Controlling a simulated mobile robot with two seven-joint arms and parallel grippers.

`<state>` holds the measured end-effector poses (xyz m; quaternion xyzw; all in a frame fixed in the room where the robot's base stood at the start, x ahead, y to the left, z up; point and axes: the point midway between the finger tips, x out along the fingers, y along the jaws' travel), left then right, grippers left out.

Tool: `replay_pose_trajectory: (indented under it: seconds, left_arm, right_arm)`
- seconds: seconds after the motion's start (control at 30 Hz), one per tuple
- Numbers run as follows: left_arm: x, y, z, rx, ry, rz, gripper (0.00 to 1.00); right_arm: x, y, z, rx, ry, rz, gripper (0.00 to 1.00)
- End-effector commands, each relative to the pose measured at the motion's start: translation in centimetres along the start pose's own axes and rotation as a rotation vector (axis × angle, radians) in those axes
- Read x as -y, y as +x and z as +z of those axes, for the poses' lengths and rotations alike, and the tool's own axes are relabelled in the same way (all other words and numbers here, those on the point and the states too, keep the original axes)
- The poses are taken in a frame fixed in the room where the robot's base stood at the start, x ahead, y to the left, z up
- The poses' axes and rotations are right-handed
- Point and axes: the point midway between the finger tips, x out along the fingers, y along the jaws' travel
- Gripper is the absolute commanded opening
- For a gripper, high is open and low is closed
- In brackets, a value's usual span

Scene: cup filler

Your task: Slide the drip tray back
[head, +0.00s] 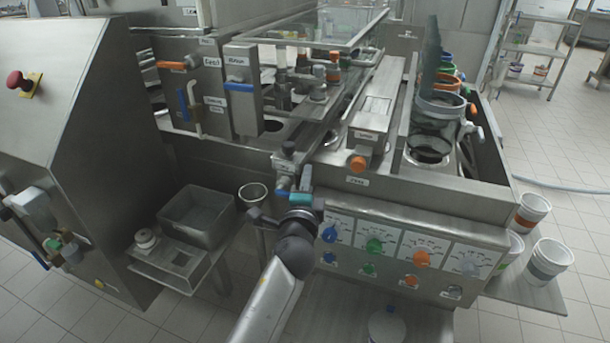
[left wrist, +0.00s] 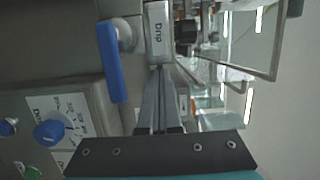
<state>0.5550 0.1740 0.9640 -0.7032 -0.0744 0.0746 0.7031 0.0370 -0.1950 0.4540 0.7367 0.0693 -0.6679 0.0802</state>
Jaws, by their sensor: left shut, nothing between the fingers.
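A narrow grey metal front labelled "Drip" (left wrist: 158,35) shows at the top of the left wrist view; I take it as the front of the drip tray. In the head view a small label sits on that front (head: 284,161), at the machine's front edge, too small to read. My left gripper (head: 305,170) is shut and empty, its fingers pointing at this front. In the left wrist view its fingertips (left wrist: 160,70) are at the lower edge of the labelled face; I cannot tell whether they touch. The rest of the tray is hidden. My right gripper is not in view.
A blue handle (left wrist: 112,62) is close beside the fingers. A panel of coloured knobs (head: 374,246) is right of my left arm. A grey bin (head: 197,217) and a metal cup (head: 253,194) stand to the left. White buckets (head: 548,260) are at the right.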

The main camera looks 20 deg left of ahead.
Motion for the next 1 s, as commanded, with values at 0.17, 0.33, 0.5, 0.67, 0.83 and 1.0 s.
replay_pose_trajectory:
  seconds: [0.17, 0.33, 0.5, 0.67, 0.83, 1.0]
  left_arm:
    - [0.0, 0.0, 0.0, 0.000, 0.000, 0.000, 0.00]
    - [0.1, 0.4, 1.5, 0.001, 0.006, 0.001, 0.00]
    - [0.2, 1.5, 6.1, 0.006, 0.009, 0.001, 0.00]
    - [0.2, 2.5, 9.8, 0.005, 0.005, 0.000, 0.00]
    - [0.1, 2.9, 11.5, 0.003, 0.002, -0.001, 0.00]
    - [0.1, 2.9, 11.8, 0.005, 0.001, -0.001, 0.00]
  right_arm:
    - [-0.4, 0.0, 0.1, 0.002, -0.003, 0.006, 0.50]
    - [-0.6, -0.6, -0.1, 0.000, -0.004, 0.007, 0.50]
    - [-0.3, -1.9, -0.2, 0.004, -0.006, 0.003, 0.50]
    - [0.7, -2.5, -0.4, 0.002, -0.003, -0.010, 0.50]
    - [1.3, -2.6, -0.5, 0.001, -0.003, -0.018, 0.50]
    - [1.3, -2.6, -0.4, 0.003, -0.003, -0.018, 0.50]
